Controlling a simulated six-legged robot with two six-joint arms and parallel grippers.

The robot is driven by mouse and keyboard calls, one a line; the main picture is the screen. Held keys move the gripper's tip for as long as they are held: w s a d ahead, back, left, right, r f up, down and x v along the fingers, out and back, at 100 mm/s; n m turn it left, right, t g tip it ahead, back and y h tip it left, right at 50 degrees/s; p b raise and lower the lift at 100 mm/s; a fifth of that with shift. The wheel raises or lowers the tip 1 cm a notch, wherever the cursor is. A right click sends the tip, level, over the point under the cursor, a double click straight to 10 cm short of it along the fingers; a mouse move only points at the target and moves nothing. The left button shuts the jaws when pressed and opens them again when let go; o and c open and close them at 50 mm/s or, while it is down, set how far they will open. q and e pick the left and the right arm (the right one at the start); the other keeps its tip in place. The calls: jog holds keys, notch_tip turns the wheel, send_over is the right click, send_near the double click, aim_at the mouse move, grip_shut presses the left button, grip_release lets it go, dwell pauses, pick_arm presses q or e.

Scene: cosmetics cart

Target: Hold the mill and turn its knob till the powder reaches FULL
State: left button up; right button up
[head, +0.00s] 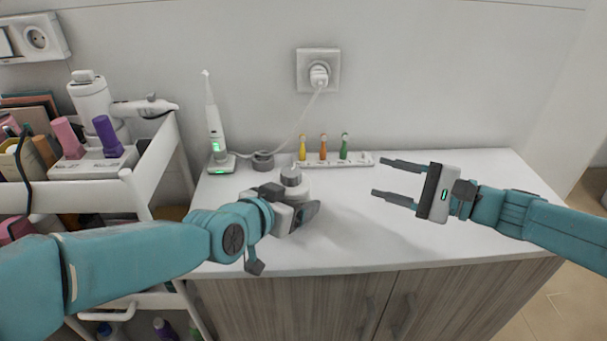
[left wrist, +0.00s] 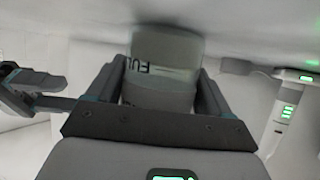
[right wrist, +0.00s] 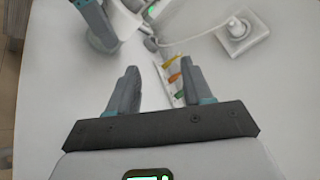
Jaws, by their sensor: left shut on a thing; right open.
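The mill (head: 289,189) stands on the white counter, a pale cylinder with a grey knob (head: 291,174) on top. My left gripper (head: 292,206) is shut around its body from the front left. In the left wrist view the mill (left wrist: 163,70) sits between both fingers, with part of the FULL lettering upside down beside a line. I cannot tell the powder level. My right gripper (head: 378,178) is open and empty, to the right of the mill and apart from it. Its spread fingers also show in the right wrist view (right wrist: 151,85).
An electric toothbrush (head: 214,130) on its charger and a white strip with several coloured brush heads (head: 323,147) stand behind the mill. A wall socket (head: 318,70) holds a plug with a cord. A white cart (head: 150,170) with cosmetics is at left. The right counter is clear.

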aim_at(305, 182)
jog(key=s+a+m+y, duration=0.1)
jog(key=s+a+m, duration=0.4)
jog(key=m, duration=0.5)
jog(key=shift+m, duration=0.3)
jog(key=x, duration=1.2)
jog(key=shift+a+r, duration=0.15)
jog(key=shift+r, duration=0.15)
jog(key=c, duration=0.8)
jog(key=n+g, duration=0.1)
jog(key=g, duration=0.1)
jog(key=n+g+y, duration=0.1)
jog(key=g, duration=0.1)
jog(key=shift+w+n+y, duration=0.3)
jog(key=shift+w, duration=0.1)
jog(key=shift+w+d+n+g+y, duration=0.1)
jog(key=shift+n+g+y, duration=0.1)
jog(key=shift+n+g, duration=0.55)
jog(key=shift+w+d+n+g+y, duration=0.15)
jog(key=shift+n+g, duration=0.3)
jog(key=shift+g, duration=0.6)
jog(key=shift+s, duration=0.15)
jog(key=o, duration=0.8)
